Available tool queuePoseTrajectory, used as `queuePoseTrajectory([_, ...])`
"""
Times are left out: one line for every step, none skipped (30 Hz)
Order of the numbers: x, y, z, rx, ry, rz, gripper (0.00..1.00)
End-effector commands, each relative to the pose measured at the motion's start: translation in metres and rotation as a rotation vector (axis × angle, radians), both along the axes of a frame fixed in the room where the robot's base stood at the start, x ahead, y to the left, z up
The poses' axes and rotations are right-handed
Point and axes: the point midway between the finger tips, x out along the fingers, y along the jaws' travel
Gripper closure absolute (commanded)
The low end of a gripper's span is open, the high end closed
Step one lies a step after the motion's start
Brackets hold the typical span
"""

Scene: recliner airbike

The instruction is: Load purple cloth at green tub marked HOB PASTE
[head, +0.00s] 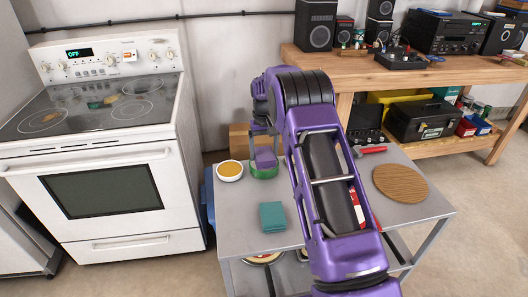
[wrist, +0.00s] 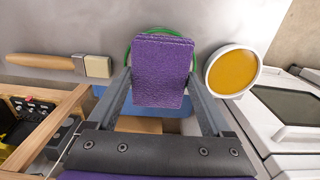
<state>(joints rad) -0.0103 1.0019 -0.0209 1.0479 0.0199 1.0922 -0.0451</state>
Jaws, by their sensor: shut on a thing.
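The folded purple cloth (head: 265,156) is between the fingers of my gripper (wrist: 161,78), which is shut on it. In the wrist view the cloth (wrist: 162,65) fills the gap between the two grey fingers. The green tub (head: 264,173) stands on the grey cart top, and the cloth shows right over it. In the wrist view only a green rim (wrist: 168,30) shows around the far end of the cloth. The cloth hides most of the tub, its inside and any marking. I cannot tell whether cloth and tub touch.
A white bowl with orange-yellow contents (head: 230,171) stands close beside the tub. A folded teal cloth (head: 272,217) and a round wooden board (head: 400,183) lie on the cart (head: 240,245). A wooden-handled brush (wrist: 45,62) shows in the wrist view. A white stove (head: 110,150) stands left.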

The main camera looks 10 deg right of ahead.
Motion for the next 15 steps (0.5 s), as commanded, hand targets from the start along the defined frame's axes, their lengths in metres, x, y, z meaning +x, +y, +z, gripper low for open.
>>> queuePoseTrajectory([0.0001, 0.0, 0.0003, 0.0, 0.0, 0.0, 0.61])
queuePoseTrajectory([0.0001, 0.0, 0.0003, 0.0, 0.0, 0.0, 0.61])
queuePoseTrajectory([0.0001, 0.0, 0.0003, 0.0, 0.0, 0.0, 0.61])
queuePoseTrajectory([0.0001, 0.0, 0.0003, 0.0, 0.0, 0.0, 0.61])
queuePoseTrajectory([0.0001, 0.0, 0.0002, 0.0, 0.0, 0.0, 0.61])
queuePoseTrajectory([0.0001, 0.0, 0.0, 0.0, 0.0, 0.0, 0.61])
queuePoseTrajectory([0.0001, 0.0, -0.0002, 0.0, 0.0, 0.0, 0.61])
queuePoseTrajectory([0.0001, 0.0, -0.0005, 0.0, 0.0, 0.0, 0.61])
queuePoseTrajectory([0.0001, 0.0, -0.0009, 0.0, 0.0, 0.0, 0.61])
queuePoseTrajectory([0.0001, 0.0, -0.0012, 0.0, 0.0, 0.0, 0.61])
queuePoseTrajectory([0.0001, 0.0, -0.0016, 0.0, 0.0, 0.0, 0.61])
queuePoseTrajectory([0.0, 0.0, -0.0022, 0.0, 0.0, 0.0, 0.61])
queuePoseTrajectory([0.0001, 0.0, -0.0026, 0.0, 0.0, 0.0, 0.61])
queuePoseTrajectory([0.0, 0.0, -0.003, 0.0, 0.0, 0.0, 0.61])
queuePoseTrajectory([0.0, 0.0, -0.0035, 0.0, 0.0, 0.0, 0.61])
